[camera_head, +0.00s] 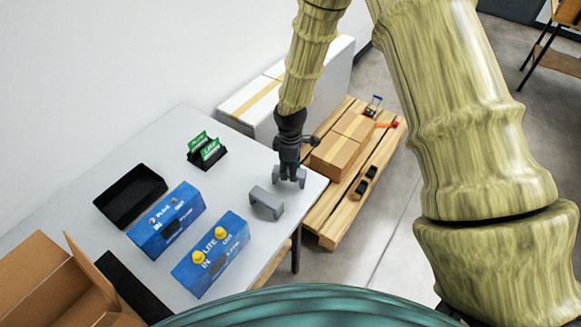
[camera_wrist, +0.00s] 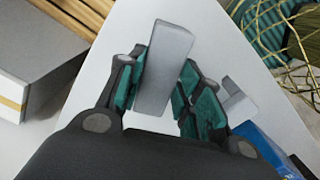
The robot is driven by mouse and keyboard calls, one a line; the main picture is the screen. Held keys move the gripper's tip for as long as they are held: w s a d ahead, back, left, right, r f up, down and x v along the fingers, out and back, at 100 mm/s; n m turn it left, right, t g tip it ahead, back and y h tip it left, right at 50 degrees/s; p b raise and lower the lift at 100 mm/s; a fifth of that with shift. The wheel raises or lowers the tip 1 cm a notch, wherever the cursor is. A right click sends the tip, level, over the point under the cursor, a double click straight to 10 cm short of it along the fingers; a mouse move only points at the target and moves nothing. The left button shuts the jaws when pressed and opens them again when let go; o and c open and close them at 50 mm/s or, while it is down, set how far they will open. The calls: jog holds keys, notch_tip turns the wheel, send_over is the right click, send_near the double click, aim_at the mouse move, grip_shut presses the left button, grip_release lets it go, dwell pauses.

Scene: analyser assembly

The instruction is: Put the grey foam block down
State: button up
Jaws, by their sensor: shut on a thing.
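My gripper (camera_head: 289,172) is shut on a grey foam block (camera_head: 278,178) near the right corner of the white table (camera_head: 235,150). In the wrist view the held grey foam block (camera_wrist: 166,68) sits between the teal-padded fingers (camera_wrist: 165,85). It is over the table top; whether it touches the surface I cannot tell. A second grey foam block (camera_head: 266,203), bridge-shaped, lies on the table just in front of the gripper. Part of it shows at the right in the wrist view (camera_wrist: 238,104).
Two blue boxes (camera_head: 166,222) (camera_head: 211,254), a black tray (camera_head: 130,196) and a black holder with green cards (camera_head: 207,153) stand on the table. An open carton (camera_head: 38,275) is at lower left. Beyond the table's edge are a pallet (camera_head: 325,222) with cartons and white boxes (camera_head: 250,104).

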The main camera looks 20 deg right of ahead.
jog(key=shift+w+f, duration=0.15)
jog(key=o, duration=0.9)
jog(key=shift+c, duration=0.2)
jog(key=shift+o, duration=0.8)
jog(key=shift+s+r, duration=0.2)
jog(key=shift+r, duration=0.05)
jog(key=shift+w+f, duration=0.1)
notch_tip(320, 180, up, 12)
jog(key=b, duration=0.3)
jog(key=shift+b, duration=0.4)
